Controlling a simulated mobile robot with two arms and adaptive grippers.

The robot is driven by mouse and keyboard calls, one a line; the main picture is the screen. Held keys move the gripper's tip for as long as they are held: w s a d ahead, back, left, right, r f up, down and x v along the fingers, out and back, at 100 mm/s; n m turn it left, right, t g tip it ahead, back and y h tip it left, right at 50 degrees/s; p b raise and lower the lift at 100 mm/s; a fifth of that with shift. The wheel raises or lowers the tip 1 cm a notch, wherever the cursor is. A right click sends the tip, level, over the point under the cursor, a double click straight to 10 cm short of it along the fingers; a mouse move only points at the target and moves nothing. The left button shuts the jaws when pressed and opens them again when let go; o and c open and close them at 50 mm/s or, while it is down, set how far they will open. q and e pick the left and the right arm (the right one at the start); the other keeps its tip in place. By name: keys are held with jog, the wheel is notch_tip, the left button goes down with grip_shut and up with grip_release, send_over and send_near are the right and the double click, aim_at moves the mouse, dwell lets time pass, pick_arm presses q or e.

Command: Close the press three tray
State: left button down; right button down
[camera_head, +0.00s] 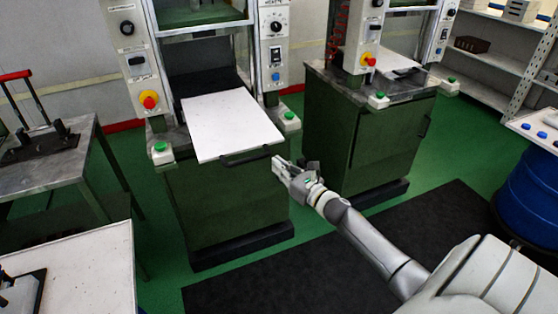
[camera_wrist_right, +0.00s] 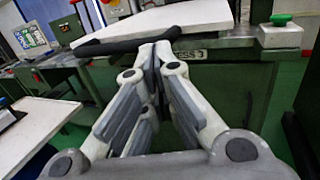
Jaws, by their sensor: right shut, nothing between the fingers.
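The press tray (camera_head: 226,122) is a white plate pulled out of the near green press, jutting over its front edge. It also shows at the top of the right wrist view (camera_wrist_right: 165,20). Its black bar handle (camera_head: 246,158) runs along the front edge and shows in the wrist view (camera_wrist_right: 115,44). My right gripper (camera_head: 277,163) is shut and empty, just beside the right end of the handle. In the wrist view its fingertips (camera_wrist_right: 158,48) overlap the handle's end; I cannot tell whether they touch it. My left gripper is not in view.
Green-button boxes (camera_head: 161,151) and (camera_head: 289,121) flank the tray. A second green press (camera_head: 365,140) stands to the right. A metal table (camera_head: 50,170) is at left, a white-topped table (camera_head: 85,270) at lower left. A blue drum (camera_head: 528,190) is at right. A dark mat (camera_head: 370,255) covers the floor in front.

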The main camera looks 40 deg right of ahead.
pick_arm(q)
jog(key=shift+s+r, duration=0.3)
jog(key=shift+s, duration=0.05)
pick_arm(e)
jog(key=shift+w+a, duration=0.15)
jog(key=shift+w, duration=0.8)
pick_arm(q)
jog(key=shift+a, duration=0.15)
